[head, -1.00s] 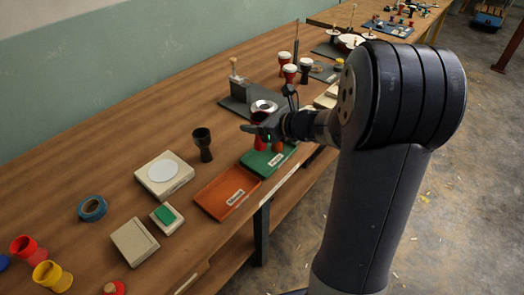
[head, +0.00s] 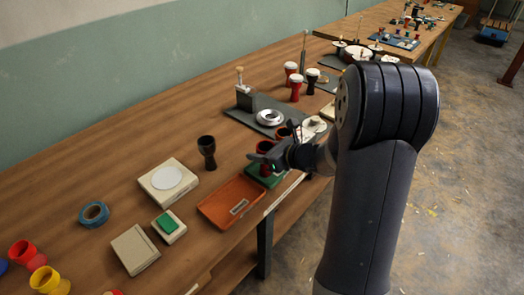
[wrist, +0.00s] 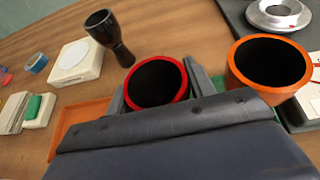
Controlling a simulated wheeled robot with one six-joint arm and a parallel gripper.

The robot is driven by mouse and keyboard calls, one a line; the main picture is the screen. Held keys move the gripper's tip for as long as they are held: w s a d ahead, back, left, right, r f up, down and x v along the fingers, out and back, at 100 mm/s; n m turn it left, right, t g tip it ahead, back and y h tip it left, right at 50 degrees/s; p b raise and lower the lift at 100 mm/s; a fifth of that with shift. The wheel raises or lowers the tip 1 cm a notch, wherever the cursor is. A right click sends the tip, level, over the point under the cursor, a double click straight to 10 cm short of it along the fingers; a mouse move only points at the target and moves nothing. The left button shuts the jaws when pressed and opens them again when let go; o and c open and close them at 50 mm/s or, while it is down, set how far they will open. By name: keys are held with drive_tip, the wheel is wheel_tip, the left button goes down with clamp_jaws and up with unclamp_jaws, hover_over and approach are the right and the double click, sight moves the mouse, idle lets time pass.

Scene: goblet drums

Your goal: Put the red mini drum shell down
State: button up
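The red mini drum shell (wrist: 157,83) is upright between the two fingers of my gripper (wrist: 156,92) in the wrist view, its open dark top facing up. A finger lies close against each side, so my gripper looks shut on it. In the head view the shell (head: 265,147) is over the green tray (head: 262,179), partly hidden by my gripper (head: 272,160). I cannot tell whether its base touches the tray. An orange shell (wrist: 270,64) stands just to the right of it in the wrist view, apart from the fingers.
A black goblet shell (head: 207,149) stands to the left, near a white scale (head: 159,187). An orange tray (head: 222,190) lies beside the green one. A dark board (head: 240,115) with a silver ring (head: 270,117) is behind. Finished drums (head: 295,84) stand farther back.

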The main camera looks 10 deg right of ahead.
drive_tip(key=o, duration=0.4)
drive_tip(key=shift+r, duration=0.1)
drive_tip(key=shift+r+p, duration=0.2)
drive_tip(key=shift+p, duration=0.1)
drive_tip(key=v, duration=1.2)
drive_tip(key=shift+f, duration=0.2)
drive_tip(key=x, duration=1.2)
drive_tip(key=shift+w+f+b, duration=0.1)
drive_tip(key=shift+b, duration=0.2)
drive_tip(key=shift+r+p, duration=0.35)
drive_tip(key=shift+r, duration=0.75)
drive_tip(key=shift+f, duration=0.1)
